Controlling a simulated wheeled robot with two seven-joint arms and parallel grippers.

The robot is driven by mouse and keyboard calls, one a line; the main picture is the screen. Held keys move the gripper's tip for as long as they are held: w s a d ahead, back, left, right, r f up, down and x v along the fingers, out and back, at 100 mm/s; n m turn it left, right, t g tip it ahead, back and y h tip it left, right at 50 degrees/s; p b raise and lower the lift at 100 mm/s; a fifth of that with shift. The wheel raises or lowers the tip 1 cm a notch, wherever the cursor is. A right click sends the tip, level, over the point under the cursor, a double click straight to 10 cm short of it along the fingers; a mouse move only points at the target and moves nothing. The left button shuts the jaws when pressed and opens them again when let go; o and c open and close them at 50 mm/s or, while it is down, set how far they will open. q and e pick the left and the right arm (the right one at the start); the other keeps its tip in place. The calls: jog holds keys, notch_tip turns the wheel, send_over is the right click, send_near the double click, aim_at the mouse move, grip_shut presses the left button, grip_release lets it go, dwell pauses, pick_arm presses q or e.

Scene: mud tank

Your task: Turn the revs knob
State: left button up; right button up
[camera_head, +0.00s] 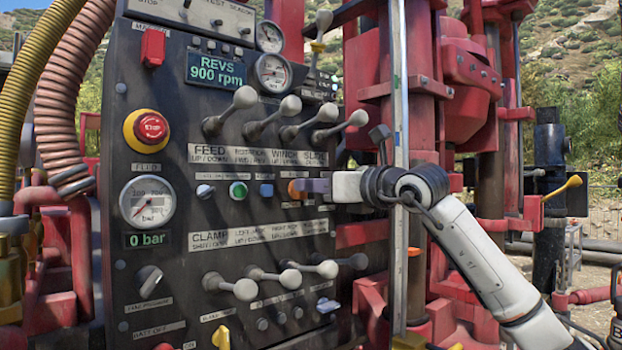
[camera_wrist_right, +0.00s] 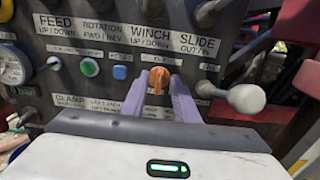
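An orange knob (camera_head: 296,189) sits on the dark control panel, in the row of small controls under the WINCH label. The label by it is too small to read, so I cannot confirm that it is the revs knob. It also shows in the right wrist view (camera_wrist_right: 159,80), pointing about upright. My right gripper (camera_head: 313,186) faces the panel at this knob. In the wrist view its two purple fingers (camera_wrist_right: 159,86) stand on either side of the knob, with a small gap showing at each side. The display (camera_head: 216,70) reads REVS 900 rpm. My left gripper is not in view.
Several grey ball-ended levers (camera_head: 285,112) stick out above the knob. One lever ball (camera_wrist_right: 246,98) is close to the right of my fingers. A green button (camera_head: 238,190) and a red emergency stop (camera_head: 150,128) are further left. More levers (camera_head: 265,275) project below.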

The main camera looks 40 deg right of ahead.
jog(key=shift+w, duration=0.65)
grip_shut()
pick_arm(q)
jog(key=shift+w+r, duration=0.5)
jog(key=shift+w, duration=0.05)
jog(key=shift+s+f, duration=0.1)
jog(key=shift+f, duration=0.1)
